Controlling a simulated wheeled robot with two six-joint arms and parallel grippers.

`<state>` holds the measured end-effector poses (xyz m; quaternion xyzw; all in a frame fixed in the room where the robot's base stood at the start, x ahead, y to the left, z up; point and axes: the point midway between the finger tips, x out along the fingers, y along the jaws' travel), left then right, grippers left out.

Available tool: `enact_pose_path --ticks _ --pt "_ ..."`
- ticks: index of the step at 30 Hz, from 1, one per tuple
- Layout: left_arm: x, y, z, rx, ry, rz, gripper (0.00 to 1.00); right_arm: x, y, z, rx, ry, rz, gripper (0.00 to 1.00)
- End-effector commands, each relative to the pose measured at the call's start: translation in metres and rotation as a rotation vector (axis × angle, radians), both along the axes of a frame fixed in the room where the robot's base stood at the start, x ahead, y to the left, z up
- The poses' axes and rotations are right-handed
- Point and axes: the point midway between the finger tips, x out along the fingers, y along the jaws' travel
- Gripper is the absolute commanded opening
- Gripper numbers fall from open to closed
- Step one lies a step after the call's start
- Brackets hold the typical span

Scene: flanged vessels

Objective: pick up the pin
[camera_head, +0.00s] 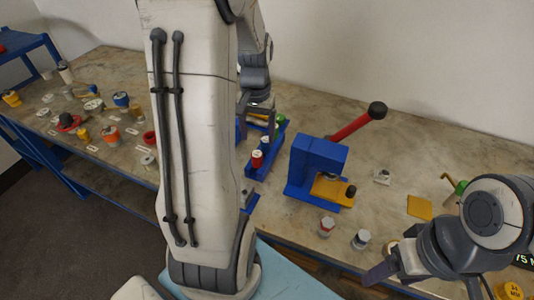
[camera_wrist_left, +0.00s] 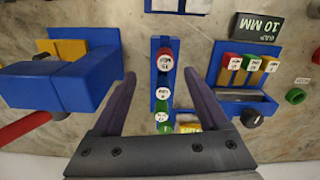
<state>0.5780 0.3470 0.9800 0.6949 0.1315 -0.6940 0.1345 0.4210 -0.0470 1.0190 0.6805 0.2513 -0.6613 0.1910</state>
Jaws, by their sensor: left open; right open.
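A narrow blue rack (camera_head: 250,173) holds several small upright pin-like pieces with coloured bodies; I cannot tell which is the task's pin. The nearest is red with a pale labelled top (camera_head: 257,159); it also shows in the left wrist view (camera_wrist_left: 165,62). Pale-topped and green pieces stand behind it in the rack (camera_wrist_left: 155,45). My left gripper (camera_head: 258,108) is open and empty above the rack's far end; in the left wrist view its two fingers (camera_wrist_left: 161,75) lie either side of the row. My right gripper (camera_head: 385,270) is in view at the lower right, away from the rack.
A blue press (camera_head: 317,160) with a red lever (camera_head: 350,127) stands right of the rack. Two small metal-topped pieces (camera_head: 326,226) stand before it. A blue holder (camera_wrist_left: 240,95) with coloured tabs is beside the rack. Many small parts crowd the table's left end.

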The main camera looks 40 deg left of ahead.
Motion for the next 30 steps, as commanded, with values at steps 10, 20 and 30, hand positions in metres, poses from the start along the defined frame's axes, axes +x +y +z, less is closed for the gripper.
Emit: enact_pose_path --ticks 10,20,30 --pt "-0.001 0.005 -0.047 -0.002 0.005 0.015 0.77 0.0 0.0 -0.003 0.0 0.0 0.0 0.71" --pt "0.002 0.007 -0.082 -0.003 0.007 0.013 0.77 0.0 0.0 0.0 0.0 0.0 0.0 0.71" --pt "0.003 0.008 -0.106 0.0 0.001 0.013 0.77 0.0 0.0 0.0 0.0 0.0 0.0 0.71"
